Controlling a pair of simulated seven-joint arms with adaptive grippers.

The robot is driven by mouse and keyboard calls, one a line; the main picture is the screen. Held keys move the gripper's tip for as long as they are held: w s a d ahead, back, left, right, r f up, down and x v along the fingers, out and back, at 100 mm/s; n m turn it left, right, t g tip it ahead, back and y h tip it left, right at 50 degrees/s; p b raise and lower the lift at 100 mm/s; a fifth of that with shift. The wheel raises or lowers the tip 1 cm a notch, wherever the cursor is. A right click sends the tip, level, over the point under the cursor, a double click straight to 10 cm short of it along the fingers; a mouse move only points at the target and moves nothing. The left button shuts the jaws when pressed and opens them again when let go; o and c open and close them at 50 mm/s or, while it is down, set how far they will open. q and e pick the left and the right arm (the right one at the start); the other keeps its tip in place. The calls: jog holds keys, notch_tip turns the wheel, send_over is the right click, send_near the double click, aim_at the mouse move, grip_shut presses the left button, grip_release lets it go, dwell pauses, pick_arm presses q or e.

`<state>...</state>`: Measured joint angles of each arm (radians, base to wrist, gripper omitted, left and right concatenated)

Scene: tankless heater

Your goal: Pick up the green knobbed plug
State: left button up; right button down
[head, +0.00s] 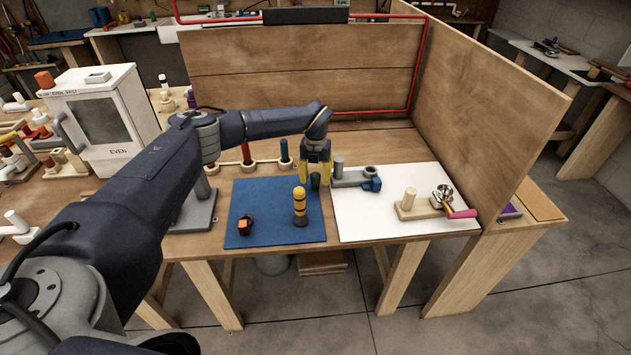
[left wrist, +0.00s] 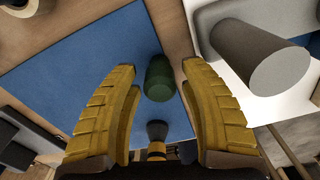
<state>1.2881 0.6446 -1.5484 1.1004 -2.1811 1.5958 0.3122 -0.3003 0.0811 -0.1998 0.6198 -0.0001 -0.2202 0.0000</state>
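The green knobbed plug (head: 315,181) stands near the back right corner of the blue mat (head: 262,193). In the left wrist view its dark green top (left wrist: 159,78) shows between the two yellow fingers, a little beyond their tips. My left gripper (head: 314,178) is open and points down over the plug, with a finger on either side. The left gripper (left wrist: 160,85) appears to hold nothing. A gap shows between each finger and the plug in the left wrist view. My right gripper is not in view.
A yellow and black striped peg (head: 300,207) stands in front of the plug, and an orange and black piece (head: 246,224) lies left. A grey and blue fitting (head: 355,176) on the white mat (head: 385,222) is close right. A wooden wall (head: 482,107) stands at the right.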

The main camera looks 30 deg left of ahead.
pick_arm(q)
grip_shut()
jog(key=shift+r, duration=0.15)
